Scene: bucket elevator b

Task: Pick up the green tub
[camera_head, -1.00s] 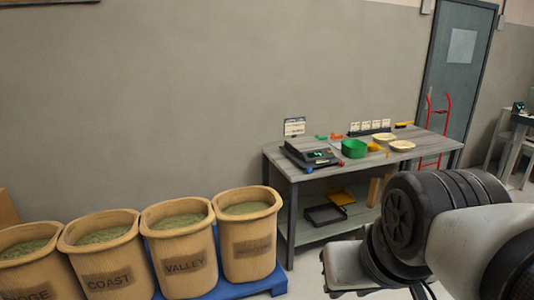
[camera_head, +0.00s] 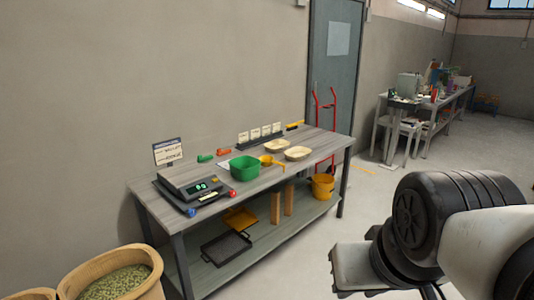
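The green tub (camera_head: 244,168) stands upright on the grey workbench (camera_head: 222,195), just right of a black digital scale (camera_head: 188,188). A yellow scoop (camera_head: 268,161) lies close to its right side. My arm shows large at the lower right, with its end (camera_head: 352,268) in front of the floor, well apart from the tub and nearer to me than the bench. The fingertips are not clearly visible, so I cannot tell whether my gripper is open or shut.
Two pale bowls (camera_head: 297,153) and a row of cards (camera_head: 261,134) are on the bench. A sign (camera_head: 168,153) stands behind the scale. Trays and a yellow bucket (camera_head: 323,187) are on the lower shelf. A bin of green pellets (camera_head: 112,279) stands lower left.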

